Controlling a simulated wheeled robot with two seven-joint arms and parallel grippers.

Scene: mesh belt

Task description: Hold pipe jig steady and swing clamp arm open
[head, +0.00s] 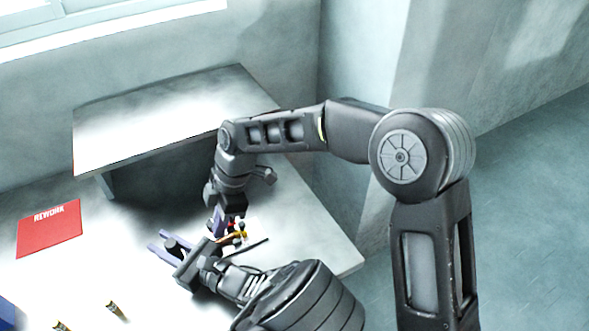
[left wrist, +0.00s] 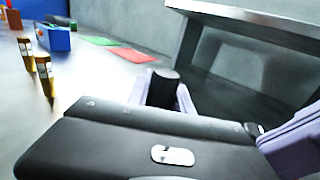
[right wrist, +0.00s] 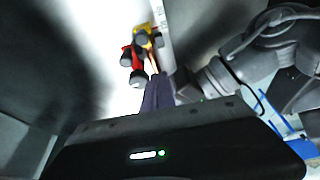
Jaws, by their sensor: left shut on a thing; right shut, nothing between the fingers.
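The jig with its clamp shows as a small red, yellow and black cluster (head: 237,236) on the table, partly hidden by my arms. In the right wrist view its red part (right wrist: 128,57) and yellow part (right wrist: 141,37) have black round ends. My right gripper (head: 217,226) is shut and empty, its purple fingers (right wrist: 158,88) close by these parts; contact is unclear. My left gripper (head: 160,241) has its pale purple fingers around a black cylinder (left wrist: 163,88). I cannot tell whether this cylinder belongs to the jig.
A red REWORK mat (head: 49,229) lies on the table at left. A blue box (left wrist: 57,38) and a green mat (left wrist: 97,41) show in the left wrist view. A raised shelf (head: 150,115) stands behind the work area.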

